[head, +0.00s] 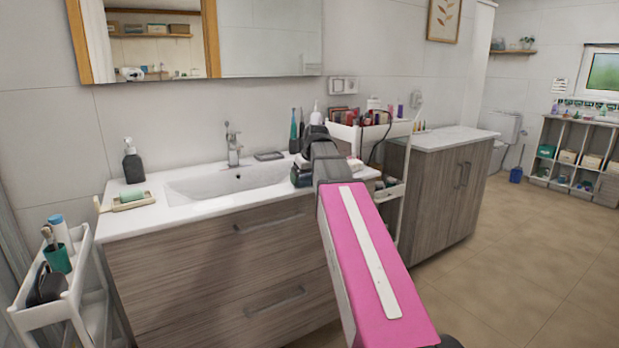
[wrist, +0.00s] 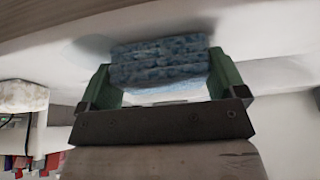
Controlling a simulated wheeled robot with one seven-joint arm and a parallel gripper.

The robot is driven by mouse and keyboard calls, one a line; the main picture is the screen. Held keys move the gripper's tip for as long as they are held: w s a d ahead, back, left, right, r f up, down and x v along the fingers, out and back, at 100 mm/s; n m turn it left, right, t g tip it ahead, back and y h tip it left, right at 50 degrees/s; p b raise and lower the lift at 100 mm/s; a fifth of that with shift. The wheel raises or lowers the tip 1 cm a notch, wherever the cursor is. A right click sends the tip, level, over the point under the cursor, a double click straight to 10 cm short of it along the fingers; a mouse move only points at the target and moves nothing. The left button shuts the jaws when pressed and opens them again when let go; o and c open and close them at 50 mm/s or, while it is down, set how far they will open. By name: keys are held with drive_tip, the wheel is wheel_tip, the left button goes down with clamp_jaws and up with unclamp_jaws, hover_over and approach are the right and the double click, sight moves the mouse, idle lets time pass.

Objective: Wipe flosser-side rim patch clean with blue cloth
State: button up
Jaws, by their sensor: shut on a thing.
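The blue cloth (wrist: 160,62) is a folded, mottled blue bundle between the two green fingers of my gripper (wrist: 165,82) in the wrist view. My gripper is shut on it. The cloth is against or just over the white sink counter (wrist: 265,45); I cannot tell whether it touches. A faint blue-grey mark (wrist: 93,46) shows on the white surface beside the cloth, perhaps the rim patch or a shadow. A white upright item (head: 316,116), perhaps the flosser, stands behind my arm.
The basin (head: 228,184) and faucet (head: 233,150) are left of my arm. A cosmetics cart (head: 372,133) is at the right. A soap tray (head: 128,202) lies at the counter's far left.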

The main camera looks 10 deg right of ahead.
drive_tip(key=shift+s+a+r, duration=0.1)
drive_tip(key=shift+s+a, duration=0.15)
drive_tip(key=shift+a, duration=0.6)
drive_tip(key=shift+s+a, duration=0.25)
drive_tip(key=shift+a, duration=0.6)
drive_tip(key=shift+w+d, duration=0.25)
drive_tip(key=shift+d, duration=0.5)
drive_tip(key=shift+w+d, duration=0.25)
drive_tip(key=shift+d, duration=0.55)
drive_tip(key=shift+w+d, duration=0.25)
drive_tip(key=shift+d, duration=0.5)
drive_tip(key=shift+w+d, duration=0.25)
drive_tip(key=shift+d, duration=0.55)
drive_tip(key=shift+w+d, duration=0.3)
drive_tip(key=shift+d, duration=0.5)
drive_tip(key=shift+w+d, duration=0.25)
drive_tip(key=shift+d, duration=0.55)
drive_tip(key=shift+a+r, duration=0.15)
drive_tip(key=shift+r, duration=2.2)
wheel_tip(320, 180, up, 2)
drive_tip(key=shift+r, duration=0.15)
